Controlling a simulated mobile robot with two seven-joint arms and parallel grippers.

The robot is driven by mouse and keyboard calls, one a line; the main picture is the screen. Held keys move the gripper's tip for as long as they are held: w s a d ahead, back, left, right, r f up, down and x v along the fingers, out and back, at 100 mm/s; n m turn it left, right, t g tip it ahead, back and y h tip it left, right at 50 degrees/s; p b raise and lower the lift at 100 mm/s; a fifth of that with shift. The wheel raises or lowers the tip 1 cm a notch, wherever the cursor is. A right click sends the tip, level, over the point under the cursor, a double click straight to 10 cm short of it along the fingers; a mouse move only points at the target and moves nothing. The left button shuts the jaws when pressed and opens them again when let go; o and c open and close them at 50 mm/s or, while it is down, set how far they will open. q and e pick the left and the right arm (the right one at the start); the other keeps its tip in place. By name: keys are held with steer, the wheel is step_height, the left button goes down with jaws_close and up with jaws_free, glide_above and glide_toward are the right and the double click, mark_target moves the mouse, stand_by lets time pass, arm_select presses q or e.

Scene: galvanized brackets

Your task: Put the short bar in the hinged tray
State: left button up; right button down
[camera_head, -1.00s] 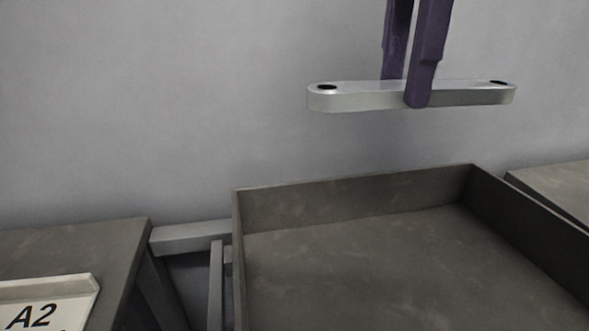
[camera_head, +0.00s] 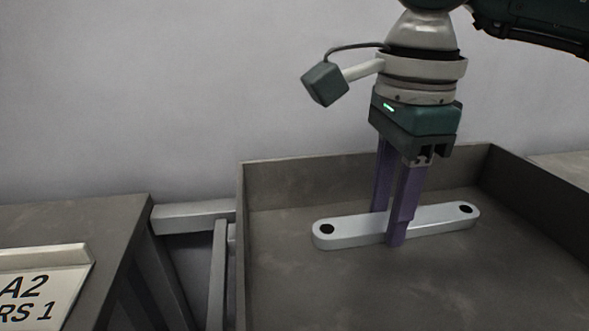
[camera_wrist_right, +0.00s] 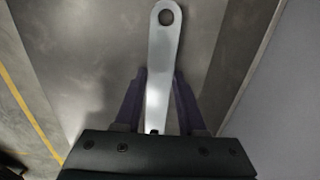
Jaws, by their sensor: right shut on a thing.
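The short bar (camera_head: 350,230) is a pale metal bar with rounded ends and a dark hole near each end. My right gripper (camera_head: 396,228) points down and is shut on the bar's middle. The bar is level, inside the walls of the grey hinged tray (camera_head: 300,290), low at its floor; I cannot tell whether it touches the floor. In the right wrist view the bar (camera_wrist_right: 163,60) runs up between the two purple fingers (camera_wrist_right: 158,95), with one holed end showing. My left gripper is not in view.
A grey table (camera_head: 80,225) with a sign (camera_head: 45,290) reading "A2" stands left of the tray. A metal frame rail (camera_head: 190,215) lies between them. Another grey surface (camera_head: 565,165) shows at the right. The tray floor around the bar is clear.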

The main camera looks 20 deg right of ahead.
mark_target(386, 220)
steer(key=shift+w, duration=0.1)
steer(key=c, duration=0.5)
jaws_free()
steer(key=shift+r, duration=0.2)
step_height(386, 220, up, 12)
steer(key=p, duration=0.2)
steer(key=shift+f, duration=0.1)
